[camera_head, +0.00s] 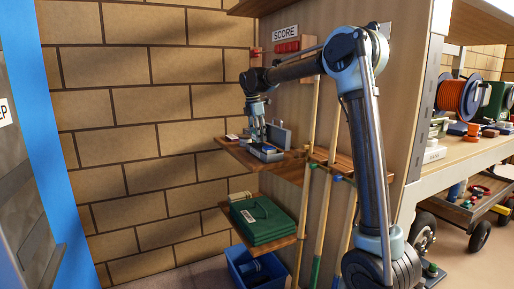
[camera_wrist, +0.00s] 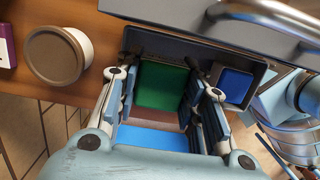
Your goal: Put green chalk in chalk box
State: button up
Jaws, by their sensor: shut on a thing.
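The green chalk (camera_wrist: 163,85) is a green-topped block between the two fingers of my gripper (camera_wrist: 160,92) in the wrist view. My gripper is shut on it. The chalk box (camera_wrist: 262,88) is a dark open tray around the chalk's far end, with a blue chalk (camera_wrist: 236,85) in its right part. I cannot tell whether the green chalk touches the box floor. In the head view, my gripper (camera_head: 258,138) points down at the box (camera_head: 268,156) on the wooden shelf (camera_head: 238,153), and the chalk is hidden there. The box's raised lid (camera_head: 280,137) stands behind.
A round tub with a brown lid (camera_wrist: 55,55) stands left of the box. A purple item (camera_wrist: 6,48) is at the far left. Cue sticks (camera_head: 318,170) stand right of the shelf. A green case (camera_head: 262,219) lies on the lower shelf, above a blue bin (camera_head: 243,277).

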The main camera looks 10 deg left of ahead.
jog(key=shift+f, duration=2.25)
jog(key=shift+f, duration=0.1)
jog(key=o, duration=0.8)
jog(key=shift+f, duration=0.1)
jog(key=r, duration=0.4)
jog(key=a+r, duration=0.1)
jog(key=r, duration=0.3)
jog(key=s+r, duration=0.1)
jog(key=r, duration=0.3)
jog(key=shift+a+r, duration=0.2)
jog(key=shift+s, duration=0.1)
